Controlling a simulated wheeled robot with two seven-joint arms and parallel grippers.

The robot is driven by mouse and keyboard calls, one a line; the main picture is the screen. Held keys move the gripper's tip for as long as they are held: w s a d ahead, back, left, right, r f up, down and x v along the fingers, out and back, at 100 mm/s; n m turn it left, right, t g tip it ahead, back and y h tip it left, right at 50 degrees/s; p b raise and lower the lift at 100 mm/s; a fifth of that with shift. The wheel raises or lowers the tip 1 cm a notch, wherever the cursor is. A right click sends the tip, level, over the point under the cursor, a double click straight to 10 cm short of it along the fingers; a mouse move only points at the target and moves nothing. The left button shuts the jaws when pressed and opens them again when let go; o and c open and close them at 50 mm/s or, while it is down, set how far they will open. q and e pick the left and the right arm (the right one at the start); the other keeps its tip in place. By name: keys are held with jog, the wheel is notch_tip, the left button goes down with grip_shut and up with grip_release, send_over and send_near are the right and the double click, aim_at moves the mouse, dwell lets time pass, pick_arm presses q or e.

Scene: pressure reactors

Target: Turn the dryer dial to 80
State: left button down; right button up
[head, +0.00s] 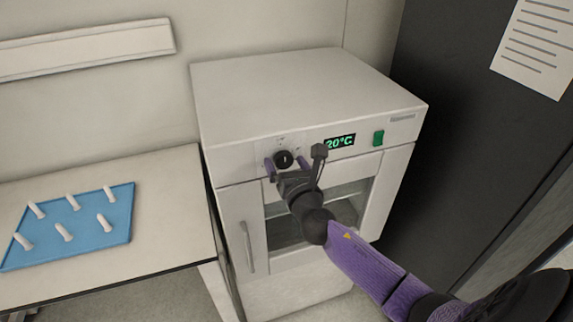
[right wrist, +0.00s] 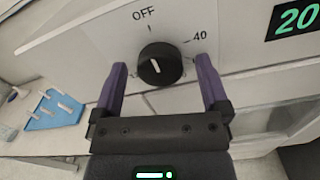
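The dryer dial (head: 283,159) is a round black knob on the front panel of the white dryer (head: 300,90). In the right wrist view the dial (right wrist: 160,62) shows a short, near-vertical white mark on its face. OFF is printed above it and 40 to its upper right; no 80 label is readable. The green display (head: 340,142) reads 20°C. My right gripper (head: 285,164) is open in front of the panel, one purple finger on each side of the dial, with gaps showing between fingers and knob. My left gripper is not in view.
A green switch (head: 378,138) sits right of the display. The dryer's glass door with a handle (head: 247,247) is below. A blue tray (head: 100,238) with several white pegs lies on the bench (head: 150,190) at left. A dark cabinet (head: 450,120) stands at right.

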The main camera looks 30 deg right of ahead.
jog(key=c, duration=1)
jog(key=shift+c, duration=1)
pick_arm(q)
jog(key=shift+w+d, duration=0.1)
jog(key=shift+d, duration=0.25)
pick_arm(e)
jog(key=shift+c, duration=0.2)
